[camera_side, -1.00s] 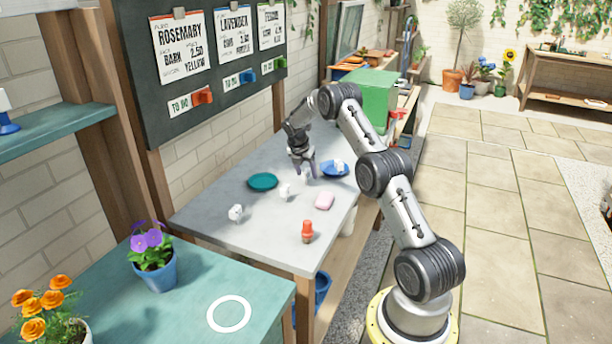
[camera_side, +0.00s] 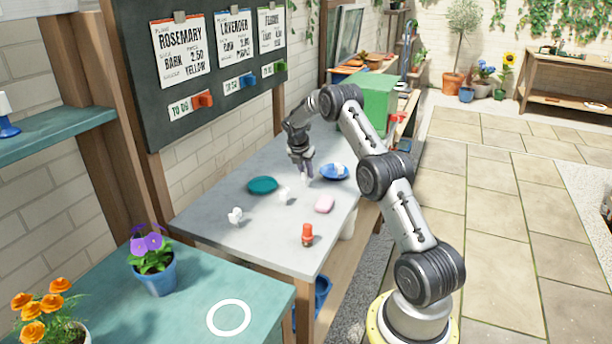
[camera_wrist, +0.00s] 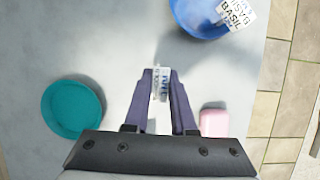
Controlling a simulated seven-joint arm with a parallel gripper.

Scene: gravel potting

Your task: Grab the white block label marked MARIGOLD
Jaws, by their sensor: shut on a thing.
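My gripper (camera_wrist: 160,76) is shut on a small white block label (camera_wrist: 161,85) in the wrist view, with a fingertip on each side of it. The label carries dark print, but I cannot read the word. In the side view my gripper (camera_side: 304,176) is low over the grey table, between the teal dish and the blue dish. The held label is mostly hidden there. I cannot tell whether it touches the table. Other small white blocks stand on the table: one (camera_side: 285,195) by the teal dish and one (camera_side: 235,215) nearer the front.
A blue dish (camera_wrist: 190,22) holds a white label reading BASIL (camera_wrist: 235,17). A teal dish (camera_wrist: 73,108) lies left of my gripper, and a pink block (camera_wrist: 214,122) lies right. A green box (camera_side: 368,100) is behind.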

